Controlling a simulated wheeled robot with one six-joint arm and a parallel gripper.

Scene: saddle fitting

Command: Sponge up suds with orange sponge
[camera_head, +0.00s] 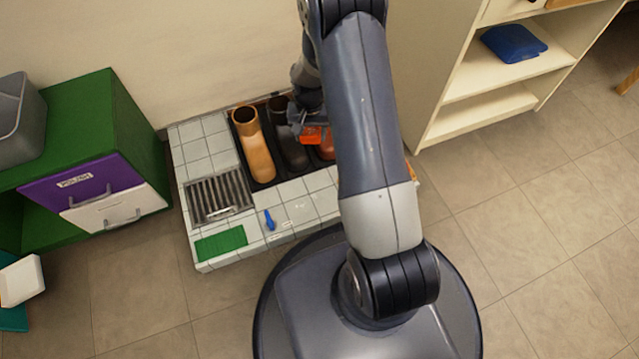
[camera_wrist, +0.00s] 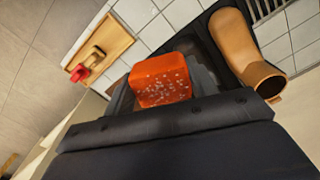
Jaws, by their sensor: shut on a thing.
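The orange sponge (camera_wrist: 162,80) is held between the dark fingers of my gripper (camera_wrist: 166,88) in the wrist view. White specks like suds or drops dot its near face. In the head view the sponge (camera_head: 311,136) is partly hidden by my gripper and arm, above the boot tray. A tan boot (camera_head: 253,145) stands in the dark tray (camera_head: 262,186), with a dark boot (camera_head: 291,148) to its right and a reddish-brown boot (camera_head: 327,148) mostly hidden behind my arm. I cannot make out a separate patch of suds.
The white tiled platform (camera_head: 195,151) bears a metal grate (camera_head: 219,196), a green mat (camera_head: 221,243) and a small blue tool (camera_head: 269,219). A wooden tray (camera_wrist: 113,40) with a red item lies left in the wrist view. A green cabinet (camera_head: 110,110) and cream shelf (camera_head: 480,112) flank the platform.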

